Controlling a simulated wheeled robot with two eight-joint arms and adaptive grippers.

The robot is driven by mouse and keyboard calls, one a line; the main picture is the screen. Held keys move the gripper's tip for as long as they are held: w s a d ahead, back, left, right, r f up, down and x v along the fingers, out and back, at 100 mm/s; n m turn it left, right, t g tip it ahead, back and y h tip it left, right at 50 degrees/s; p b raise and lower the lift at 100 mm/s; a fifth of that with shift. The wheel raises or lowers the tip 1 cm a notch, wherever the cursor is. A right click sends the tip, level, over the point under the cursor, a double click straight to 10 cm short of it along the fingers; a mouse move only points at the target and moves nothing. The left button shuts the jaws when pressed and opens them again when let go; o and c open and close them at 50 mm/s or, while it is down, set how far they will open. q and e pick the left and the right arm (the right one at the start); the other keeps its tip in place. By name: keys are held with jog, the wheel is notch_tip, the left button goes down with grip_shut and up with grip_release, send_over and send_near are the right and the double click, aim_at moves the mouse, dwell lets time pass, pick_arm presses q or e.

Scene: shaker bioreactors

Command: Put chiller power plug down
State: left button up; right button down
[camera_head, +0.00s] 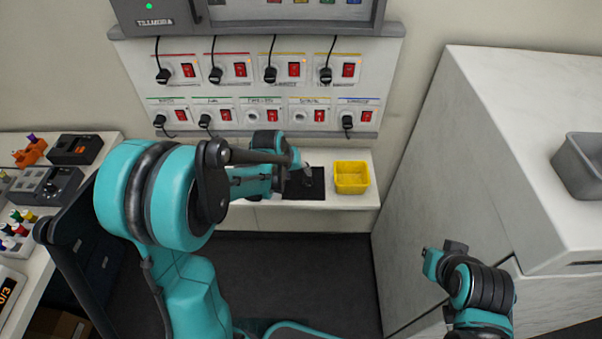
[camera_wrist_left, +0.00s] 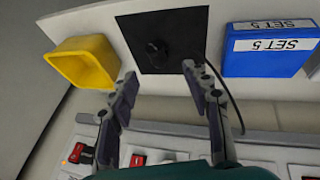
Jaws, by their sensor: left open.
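A dark plug (camera_wrist_left: 157,50) rests on a black square mat (camera_wrist_left: 178,22) on the white ledge. A thin black cable shows to the right of my left gripper's right finger in the left wrist view. My left gripper (camera_wrist_left: 160,76) is open, with its two fingers apart and nothing between the tips; the plug lies beyond them. In the head view the left gripper (camera_head: 301,164) is over the ledge, just above the mat (camera_head: 304,190), and the arm hides part of this area. My right arm (camera_head: 476,287) is at the lower right; its finger opening is not clear.
A yellow bin (camera_head: 351,177) stands right of the mat. A blue box marked SET 5 (camera_wrist_left: 268,50) is on the mat's other side. Above is a wall panel (camera_head: 215,90) of sockets, red switches and several black plugs. A white counter (camera_head: 520,150) with a grey tray (camera_head: 584,165) stands right.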

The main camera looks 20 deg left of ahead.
pick_arm(q)
jog(key=s+r+m, duration=0.1)
jog(key=s+r, duration=0.3)
jog(key=s, duration=0.3)
jog(key=s+d+r+m+t+y, duration=0.1)
jog(key=s+r, duration=0.3)
jog(key=s, duration=0.3)
jog(key=s+d+r+m+t+p, duration=0.1)
jog(key=s+r, duration=0.3)
jog(key=s, duration=0.3)
jog(key=shift+s+r+m, duration=0.2)
jog(key=shift+r+m, duration=0.1)
jog(key=shift+m, duration=0.1)
jog(key=shift+f+b, duration=0.3)
jog(key=shift+f, duration=0.05)
jog(key=shift+c, duration=0.3)
